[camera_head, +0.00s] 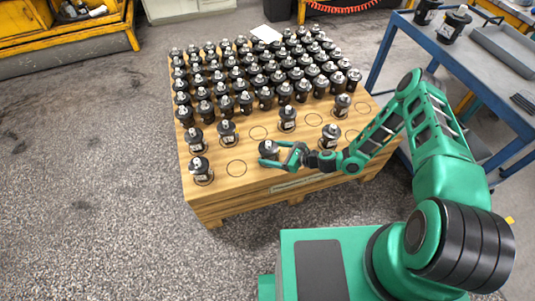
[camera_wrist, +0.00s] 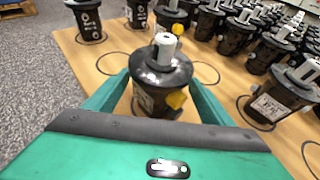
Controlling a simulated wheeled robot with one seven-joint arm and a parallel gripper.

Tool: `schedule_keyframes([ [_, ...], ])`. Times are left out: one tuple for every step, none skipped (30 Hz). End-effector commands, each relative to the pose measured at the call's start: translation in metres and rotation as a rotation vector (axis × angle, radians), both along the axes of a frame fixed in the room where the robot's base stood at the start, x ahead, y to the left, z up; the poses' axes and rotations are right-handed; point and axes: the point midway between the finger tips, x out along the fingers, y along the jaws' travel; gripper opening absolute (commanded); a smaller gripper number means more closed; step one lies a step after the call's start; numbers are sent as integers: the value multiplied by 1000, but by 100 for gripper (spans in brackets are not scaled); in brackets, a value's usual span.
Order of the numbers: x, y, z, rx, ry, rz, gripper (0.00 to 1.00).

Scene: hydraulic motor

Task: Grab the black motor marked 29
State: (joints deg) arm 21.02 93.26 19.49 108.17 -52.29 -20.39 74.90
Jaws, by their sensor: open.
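A black motor (camera_head: 268,149) with a silver shaft stands upright near the front edge of the wooden pallet. The same motor (camera_wrist: 160,75) is in the middle of the wrist view, with a yellow plug on its side. My gripper (camera_head: 273,154) is open, with its green fingers on either side of this motor; in the wrist view my gripper (camera_wrist: 158,100) partly hides the motor's lower body. I cannot tell whether the fingers touch it. Its number is not readable, so I cannot tell whether it is the one marked 29.
Several more black motors (camera_head: 265,78) fill the back of the wooden pallet (camera_head: 240,205). Single motors stand nearby at the left (camera_head: 200,170) and right (camera_head: 330,137). Empty marked circles (camera_head: 237,168) lie between them. A blue workbench (camera_head: 440,75) stands at the right.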

Motion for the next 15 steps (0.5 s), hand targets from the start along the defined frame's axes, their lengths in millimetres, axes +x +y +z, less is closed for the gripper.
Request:
schedule_keyframes([
  [1,4,-2,0,0,2,76],
  [2,7,-3,0,0,3,76],
  [3,11,-5,0,0,3,76],
  [5,15,-7,0,-1,4,76],
  [7,19,-9,-1,-1,5,76],
  [9,23,-11,-1,-1,4,76],
  [11,27,-13,-1,-2,3,76],
  [13,30,-15,-1,-2,3,76],
  [15,33,-17,-2,-1,3,76],
  [17,36,-18,-2,-1,3,76],
  [18,38,-19,-1,0,3,76],
  [18,40,-20,-1,0,3,76],
  [19,41,-20,-1,0,3,76],
  [20,41,-20,-1,0,2,76],
  [20,42,-21,-1,0,1,76],
])
